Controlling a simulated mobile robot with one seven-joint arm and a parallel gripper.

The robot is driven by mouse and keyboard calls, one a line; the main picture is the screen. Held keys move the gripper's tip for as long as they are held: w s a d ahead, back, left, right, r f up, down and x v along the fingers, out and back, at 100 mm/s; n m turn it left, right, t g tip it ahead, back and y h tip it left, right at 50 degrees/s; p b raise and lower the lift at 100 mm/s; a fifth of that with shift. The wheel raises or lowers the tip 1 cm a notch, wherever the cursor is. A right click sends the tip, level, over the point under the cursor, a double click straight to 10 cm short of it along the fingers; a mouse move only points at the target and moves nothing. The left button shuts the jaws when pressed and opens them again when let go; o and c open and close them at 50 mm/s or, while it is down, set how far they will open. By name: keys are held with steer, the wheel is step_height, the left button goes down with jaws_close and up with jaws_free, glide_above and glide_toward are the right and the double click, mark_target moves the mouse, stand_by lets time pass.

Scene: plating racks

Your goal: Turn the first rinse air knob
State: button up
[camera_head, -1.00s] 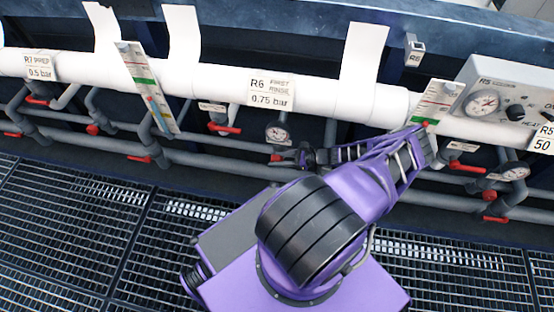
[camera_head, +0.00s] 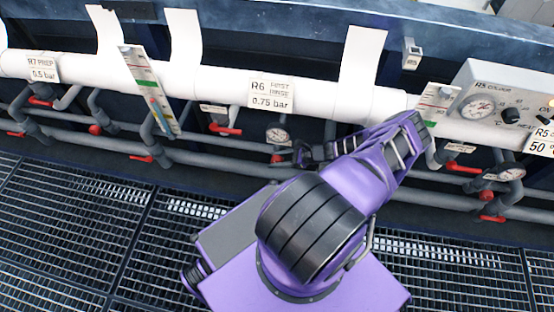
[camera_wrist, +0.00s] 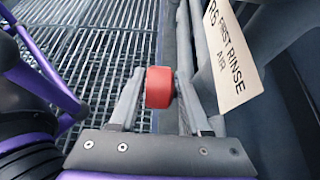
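A red knob (camera_wrist: 159,87) sits between the two fingers of my gripper (camera_wrist: 160,92) in the wrist view. Both fingertips appear to touch its sides, so the gripper looks shut on it. A label reading R6 FIRST RINSE AIR (camera_wrist: 232,55) is just to the right of the knob. In the head view, my gripper (camera_head: 290,160) is at the pipework below the R6 first rinse sign (camera_head: 271,95). A red part (camera_head: 277,158) shows at its tip; the rest of the knob is hidden there.
A round gauge (camera_head: 277,136) is just above my gripper. Other red valve handles (camera_head: 225,130) sit along the grey pipes. A white pipe (camera_head: 205,82) runs above. A grey box with dials (camera_head: 515,95) stands right. Floor grating (camera_head: 60,225) lies open at the left.

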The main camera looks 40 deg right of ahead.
mark_target(281, 159)
steer(key=v, duration=1.2)
steer(key=shift+p, duration=0.3)
steer(key=shift+t+y, duration=0.6)
steer(key=shift+y, duration=0.1)
steer(key=w+a+f+b, duration=0.2)
steer(key=f, duration=0.1)
steer(key=shift+w+a+b, duration=0.15)
steer(key=shift+w+b, duration=0.15)
steer(key=shift+w, duration=0.05)
steer(key=shift+w+a, duration=0.2)
steer(key=shift+w, duration=0.05)
steer(key=x, duration=0.6)
steer(key=shift+w+a+f, duration=0.15)
steer(key=shift+w, duration=0.1)
steer(key=shift+c, duration=0.3)
jaws_close()
